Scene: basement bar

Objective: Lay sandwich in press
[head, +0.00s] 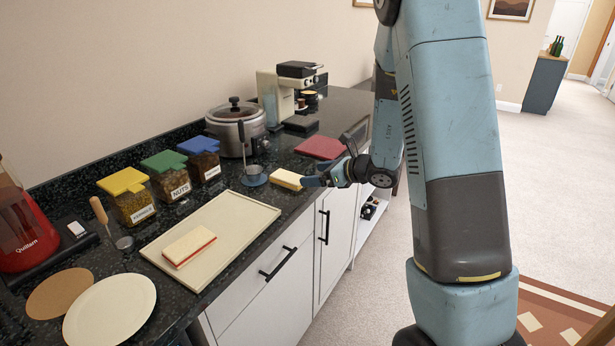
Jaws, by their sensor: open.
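A sandwich (189,246) with pale bread and a reddish edge lies flat on a cream tray (232,236) on the dark counter. A second pale yellow block (287,179), perhaps bread or cheese, lies near the counter's front edge. My gripper (312,181) is open, low over the counter edge, just right of this block. I cannot tell whether it touches the block.
A red board (320,147) lies beyond my gripper. A white plate (110,308) is at the near left.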

